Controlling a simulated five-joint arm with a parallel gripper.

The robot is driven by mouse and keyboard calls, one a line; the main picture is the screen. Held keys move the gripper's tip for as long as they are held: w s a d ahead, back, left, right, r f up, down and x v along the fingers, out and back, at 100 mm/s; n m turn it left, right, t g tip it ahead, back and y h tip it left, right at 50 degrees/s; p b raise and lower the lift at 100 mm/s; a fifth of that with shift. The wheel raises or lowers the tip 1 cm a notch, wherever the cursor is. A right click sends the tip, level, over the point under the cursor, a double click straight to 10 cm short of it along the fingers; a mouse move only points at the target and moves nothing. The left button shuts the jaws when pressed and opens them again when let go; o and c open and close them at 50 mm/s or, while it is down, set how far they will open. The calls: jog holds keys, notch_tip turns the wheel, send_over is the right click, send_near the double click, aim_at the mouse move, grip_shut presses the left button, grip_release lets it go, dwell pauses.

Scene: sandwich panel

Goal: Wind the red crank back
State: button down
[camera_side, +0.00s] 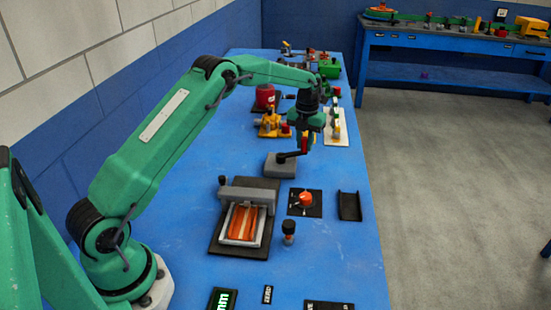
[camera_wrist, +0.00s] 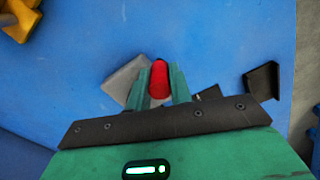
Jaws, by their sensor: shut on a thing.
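The red crank handle (camera_wrist: 159,79) stands upright between the two fingers of my gripper (camera_wrist: 159,86) in the wrist view. My gripper is shut on it. In the side view the red crank (camera_side: 304,146) shows just below my gripper (camera_side: 305,138), with a dark arm running left from its foot to a grey block (camera_side: 280,165). The grey block also shows in the wrist view (camera_wrist: 122,78), partly hidden by a finger.
In front of the crank are a press-like fixture (camera_side: 245,222) with orange-striped contents, a red knob (camera_side: 305,199) on a black plate, a black tray (camera_side: 349,206) and a small black-topped post (camera_side: 289,231). Yellow (camera_side: 270,122) and red (camera_side: 265,96) devices stand behind.

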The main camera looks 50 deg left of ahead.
jog(key=shift+r, duration=0.1)
dwell(0.3)
jog(key=c, duration=1.3)
grip_release()
jog(key=shift+o, duration=0.2)
jog(key=shift+r, duration=3.9)
